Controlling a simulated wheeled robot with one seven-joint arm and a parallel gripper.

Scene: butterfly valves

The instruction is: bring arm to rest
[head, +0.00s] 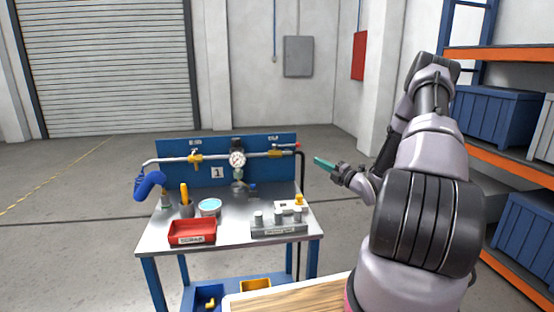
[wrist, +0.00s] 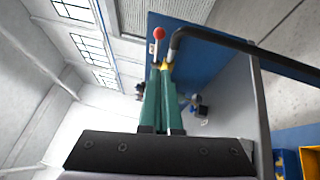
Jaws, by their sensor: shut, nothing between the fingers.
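My gripper (head: 318,161) is at the end of my raised arm, just right of the workbench (head: 150,240) and near the height of the pipe. Its green fingers are shut with nothing between them; they also show in the wrist view (wrist: 161,72), pointing toward the bench's end. A blue back panel (head: 270,175) carries a pipe with a round gauge (head: 237,160), a yellow valve on the left (head: 195,159) and another on the right (head: 276,154). A red-tipped handle shows in the wrist view (wrist: 158,34), beyond my fingertips. I cannot tell whether they touch it.
A black pipe (head: 302,190) runs down the bench's right end. Shelves with blue crates (head: 495,115) stand right.

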